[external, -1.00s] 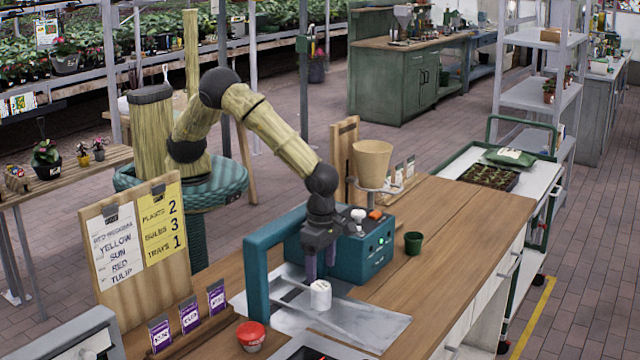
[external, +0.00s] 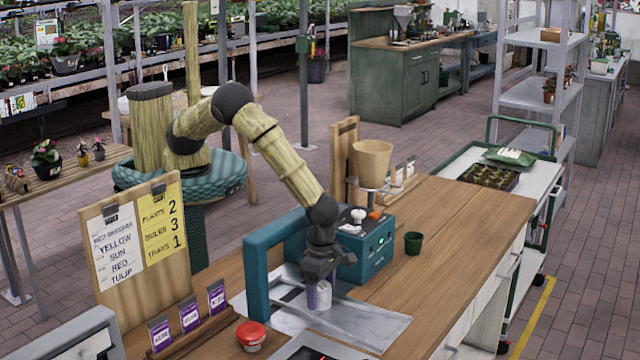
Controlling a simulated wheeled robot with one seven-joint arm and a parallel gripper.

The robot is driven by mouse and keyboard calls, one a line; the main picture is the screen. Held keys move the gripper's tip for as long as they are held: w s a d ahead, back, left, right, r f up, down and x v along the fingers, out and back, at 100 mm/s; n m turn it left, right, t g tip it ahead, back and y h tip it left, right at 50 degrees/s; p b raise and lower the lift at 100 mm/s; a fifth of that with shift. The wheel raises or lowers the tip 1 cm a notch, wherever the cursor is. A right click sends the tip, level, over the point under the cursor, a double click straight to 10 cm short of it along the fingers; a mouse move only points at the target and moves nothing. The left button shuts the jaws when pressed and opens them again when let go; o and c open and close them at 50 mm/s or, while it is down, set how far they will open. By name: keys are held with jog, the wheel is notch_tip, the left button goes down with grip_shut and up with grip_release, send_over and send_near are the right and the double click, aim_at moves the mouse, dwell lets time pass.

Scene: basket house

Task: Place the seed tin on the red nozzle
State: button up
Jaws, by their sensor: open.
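A small white cylinder (external: 318,299), which looks like the seed tin, stands on the grey metal sheet (external: 370,323) beside the teal machine. The jaws are open; contact with the tin cannot be made out. The wrist and fingers hide part of the tin. I cannot make out a nozzle for certain. An orange-red knob (external: 375,215) sits on top of the teal machine (external: 368,255), and a small red spot (external: 322,357) shows at the bottom edge.
A teal upright frame (external: 257,285) stands just left of my gripper. A green pot (external: 413,243) stands right of the machine. The wooden tabletop at right is clear.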

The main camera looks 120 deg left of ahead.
aim_at(321, 286)
dwell(0.5)
jog(key=c, duration=1.1)
jog(key=shift+r, duration=0.1)
jog(key=shift+c, duration=0.3)
notch_tip(321, 286, up, 18)
jog(key=b, duration=0.3)
